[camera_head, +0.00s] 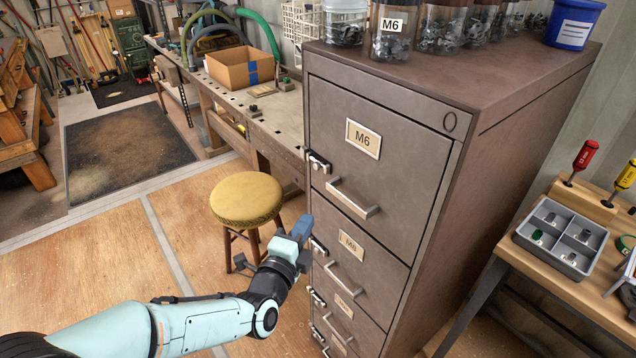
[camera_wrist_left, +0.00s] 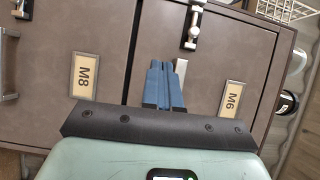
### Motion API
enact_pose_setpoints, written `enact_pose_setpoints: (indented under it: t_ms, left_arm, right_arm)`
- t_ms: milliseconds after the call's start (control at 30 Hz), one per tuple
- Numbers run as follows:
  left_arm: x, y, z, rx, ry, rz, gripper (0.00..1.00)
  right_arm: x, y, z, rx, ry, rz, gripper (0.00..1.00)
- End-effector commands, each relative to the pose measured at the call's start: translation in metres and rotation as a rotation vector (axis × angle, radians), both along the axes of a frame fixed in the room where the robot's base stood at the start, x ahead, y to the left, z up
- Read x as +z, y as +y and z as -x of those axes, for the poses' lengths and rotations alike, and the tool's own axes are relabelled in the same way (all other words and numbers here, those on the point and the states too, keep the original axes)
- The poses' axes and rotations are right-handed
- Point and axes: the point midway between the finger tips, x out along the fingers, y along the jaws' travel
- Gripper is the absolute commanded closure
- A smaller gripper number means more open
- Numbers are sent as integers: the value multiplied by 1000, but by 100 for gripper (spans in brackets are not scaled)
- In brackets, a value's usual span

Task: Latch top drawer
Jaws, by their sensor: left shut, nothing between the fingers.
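The top drawer (camera_head: 372,150) of the brown metal cabinet carries an M6 label and looks closed, its front level with the cabinet face. Its pale bar handle (camera_head: 352,198) sits low on the front. A black and silver latch (camera_head: 319,162) is at its left edge; it also shows in the left wrist view (camera_wrist_left: 192,25). I cannot tell whether the latch is fastened. My left gripper (camera_head: 302,225) has blue fingers, shut and empty, in front of the cabinet, below and left of the handle. In the left wrist view the fingertips (camera_wrist_left: 163,66) appear beside the handle (camera_wrist_left: 180,70). My right gripper is not in view.
A lower drawer (camera_head: 345,268) labelled M8 has its own latch and handle. A round yellow stool (camera_head: 246,199) stands left of the cabinet. A workbench (camera_head: 245,108) runs behind it. Clear jars (camera_head: 392,40) and a blue bucket (camera_head: 574,22) stand on top. A side table (camera_head: 590,295) is at right.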

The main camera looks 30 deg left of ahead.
Motion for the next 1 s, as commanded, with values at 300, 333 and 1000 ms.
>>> enact_pose_setpoints:
  t_ms: [300,333,1000]
  left_arm:
    - [39,4,10,25,-91,-152,100]
    - [39,4,10,25,-92,-151,100]
    - [45,14,-56,24,-89,-146,100]
  right_arm:
    - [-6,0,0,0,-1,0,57]
    - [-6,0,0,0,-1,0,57]
    - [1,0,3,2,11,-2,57]
